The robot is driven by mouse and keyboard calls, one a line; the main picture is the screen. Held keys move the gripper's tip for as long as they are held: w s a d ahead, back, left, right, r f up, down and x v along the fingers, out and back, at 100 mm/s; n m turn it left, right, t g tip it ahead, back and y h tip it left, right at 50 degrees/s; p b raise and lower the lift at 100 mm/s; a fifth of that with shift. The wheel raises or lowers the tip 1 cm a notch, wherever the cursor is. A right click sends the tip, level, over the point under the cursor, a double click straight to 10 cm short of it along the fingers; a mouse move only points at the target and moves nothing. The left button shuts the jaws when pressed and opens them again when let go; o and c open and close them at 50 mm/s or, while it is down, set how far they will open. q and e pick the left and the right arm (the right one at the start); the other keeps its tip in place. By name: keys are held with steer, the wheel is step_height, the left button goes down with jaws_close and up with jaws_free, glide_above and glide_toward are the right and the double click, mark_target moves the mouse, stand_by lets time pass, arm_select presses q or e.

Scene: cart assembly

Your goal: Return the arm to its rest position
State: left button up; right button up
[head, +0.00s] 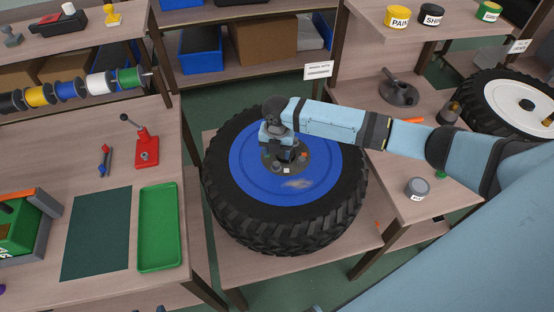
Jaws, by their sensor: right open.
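My right arm (340,124) reaches in from the right in the head view, stretched across a large black tire (240,232) with a blue rim (322,178). My right gripper (284,163) points down over the grey hub at the middle of the wheel. It is open. Its fingertips are small and partly hidden by the wrist, so I cannot tell whether they touch the hub. My left gripper is not in view.
The tire lies flat on a low wooden table (255,268). A left bench holds a green tray (158,228), a dark mat (97,233) and a red press (146,147). Shelves stand behind.

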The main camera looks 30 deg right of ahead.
step_height(320, 180, up, 8)
steer(key=shift+r, duration=0.15)
steer(key=s+a+f+m+t+y, duration=0.2)
steer(key=s+a+f+m+y, duration=0.15)
steer(key=s+a+m, duration=0.95)
steer(key=s+d+r+m+t+h, duration=0.1)
steer(key=s+d+m+h, duration=0.1)
steer(key=s+d+m, duration=0.6)
steer(key=s+d+r+m+t+h, duration=0.1)
steer(key=s+d+r+m, duration=0.3)
steer(key=s, duration=0.6)
steer(key=w+a+f+t+y+p, duration=0.1)
steer(key=w+a+f+t, duration=0.2)
steer(key=f, duration=0.3)
steer(key=w+a+f+t+y, duration=0.1)
steer(key=w+a+f+t, duration=0.2)
steer(key=f, duration=0.4)
steer(key=shift+a+f+t+p, duration=0.3)
steer(key=shift+a+t+p, duration=0.1)
steer(key=shift+a, duration=0.3)
steer(key=shift+y, duration=0.25)
